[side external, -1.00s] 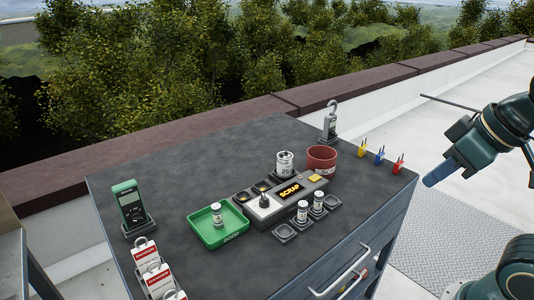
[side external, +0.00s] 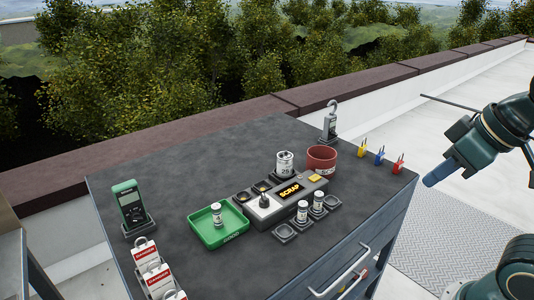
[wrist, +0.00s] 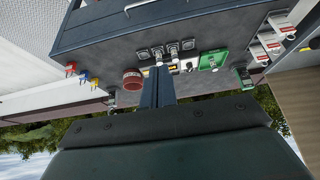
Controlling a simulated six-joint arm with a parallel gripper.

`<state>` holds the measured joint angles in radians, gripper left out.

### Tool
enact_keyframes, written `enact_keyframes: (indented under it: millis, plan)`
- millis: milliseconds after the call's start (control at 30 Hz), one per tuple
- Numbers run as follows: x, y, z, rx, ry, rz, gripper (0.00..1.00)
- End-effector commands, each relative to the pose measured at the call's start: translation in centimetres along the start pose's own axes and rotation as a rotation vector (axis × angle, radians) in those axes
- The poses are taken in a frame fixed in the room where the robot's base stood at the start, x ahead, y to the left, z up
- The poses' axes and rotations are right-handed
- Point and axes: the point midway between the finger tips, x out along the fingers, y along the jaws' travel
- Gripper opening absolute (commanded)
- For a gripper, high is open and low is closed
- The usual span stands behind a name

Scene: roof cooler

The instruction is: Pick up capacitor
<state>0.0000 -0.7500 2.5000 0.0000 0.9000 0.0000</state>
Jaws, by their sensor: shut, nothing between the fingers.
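Several white cylindrical capacitors are on the dark cabinet top (side external: 160,180). One small capacitor (side external: 217,212) stands in a green tray (side external: 207,238). Two more small ones, a front capacitor (side external: 302,211) and a rear capacitor (side external: 318,201), stand on dark square holders right of the tester. A larger capacitor (side external: 284,161) stands behind the tester (side external: 263,207), whose display reads SCRAP. My gripper (side external: 428,182) is shut and empty, in the air right of the cabinet, apart from every capacitor. In the wrist view my shut fingers (wrist: 158,72) hide part of the tester area.
A red-brown bin (side external: 321,160) stands behind the tester. A green meter (side external: 130,205) and red-white danger tags (side external: 152,268) stand at left. A grey hook-topped device (side external: 331,122) stands at the back corner.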

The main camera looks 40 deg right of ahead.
Motion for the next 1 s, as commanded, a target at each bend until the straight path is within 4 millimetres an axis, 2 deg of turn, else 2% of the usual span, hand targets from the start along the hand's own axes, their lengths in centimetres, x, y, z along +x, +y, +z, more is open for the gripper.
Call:
enact_keyframes:
  millis: [67,400,433,767,1000]
  plan:
    - [0.0,0.0,0.0,0.000,0.000,0.000,0.02]
    - [0.0,0.0,0.0,0.000,0.000,0.000,0.69]
    - [0.0,0.0,0.0,0.000,0.000,0.000,0.71]
    - [0.0,0.0,-0.2,0.001,0.000,0.000,0.71]
    - [0.2,0.1,-2.2,0.009,-0.008,0.004,0.71]
